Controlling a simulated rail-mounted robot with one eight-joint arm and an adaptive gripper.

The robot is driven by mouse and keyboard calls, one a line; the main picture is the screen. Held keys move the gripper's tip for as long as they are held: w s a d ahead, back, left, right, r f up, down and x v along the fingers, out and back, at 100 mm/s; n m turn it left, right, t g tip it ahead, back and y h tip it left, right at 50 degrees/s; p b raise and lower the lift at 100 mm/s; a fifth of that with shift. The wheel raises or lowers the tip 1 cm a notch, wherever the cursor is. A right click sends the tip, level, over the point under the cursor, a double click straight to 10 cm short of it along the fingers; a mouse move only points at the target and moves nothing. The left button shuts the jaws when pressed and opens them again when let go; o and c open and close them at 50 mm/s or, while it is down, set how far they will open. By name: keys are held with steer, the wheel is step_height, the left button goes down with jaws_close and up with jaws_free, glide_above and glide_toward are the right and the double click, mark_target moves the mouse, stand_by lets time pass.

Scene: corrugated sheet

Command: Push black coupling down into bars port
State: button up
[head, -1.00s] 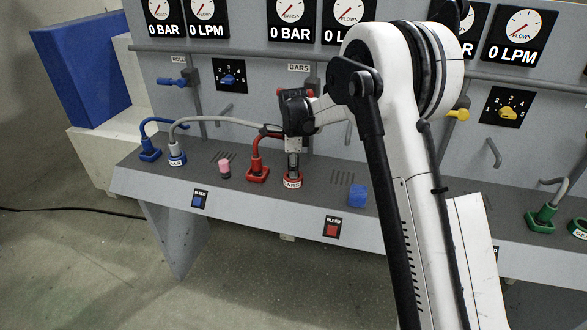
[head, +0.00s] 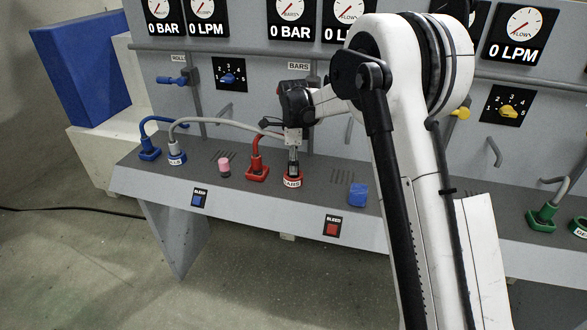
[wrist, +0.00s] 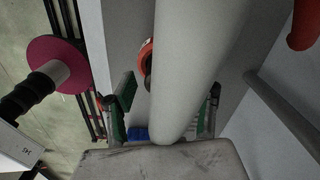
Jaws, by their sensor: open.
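The red-rimmed bars port (head: 292,181) sits on the sloped grey ledge, with its label on the front. My gripper (head: 293,162) points down just above the port. In the wrist view its two green-padded fingers (wrist: 168,108) stand apart, so it is open. A thick grey hose (wrist: 185,60) runs between the camera and the ledge and hides much of the space between the fingers. Part of a red ring (wrist: 146,52) shows beside the hose. I cannot make out the black coupling clearly or tell how deep it sits; the gripper and hose cover that spot.
The grey hose (head: 222,121) arcs left to the blue port (head: 176,158). A red connector (head: 257,170) and a pink cylinder (head: 224,165) stand left of the bars port. A blue block (head: 358,195) stands right. The gauge panel rises close behind.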

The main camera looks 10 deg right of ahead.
step_height(320, 180, up, 9)
steer(key=shift+r, duration=0.2)
stand_by(0.4)
steer(key=shift+s+d+r, duration=0.1)
steer(key=shift+s+r, duration=0.1)
steer(key=s+d+r+n+t, duration=0.25)
steer(key=s+r+n, duration=0.3)
steer(key=s, duration=0.45)
steer(key=s+d+r+n+t, duration=0.1)
steer(key=s+d+r+n, duration=0.25)
steer(key=s+r, duration=0.45)
steer(key=s+f+n+t, duration=0.1)
steer(key=s+f+n, duration=0.1)
steer(key=s, duration=0.6)
steer(key=s+d+f+n+t, duration=0.1)
steer(key=s+f+n, duration=0.2)
steer(key=s+n, duration=0.2)
steer(key=s+d+f+n+t, duration=0.1)
steer(key=s+f+n, duration=0.2)
steer(key=s, duration=0.7)
steer(key=shift+s+n+t, duration=0.35)
steer(key=shift+n, duration=0.05)
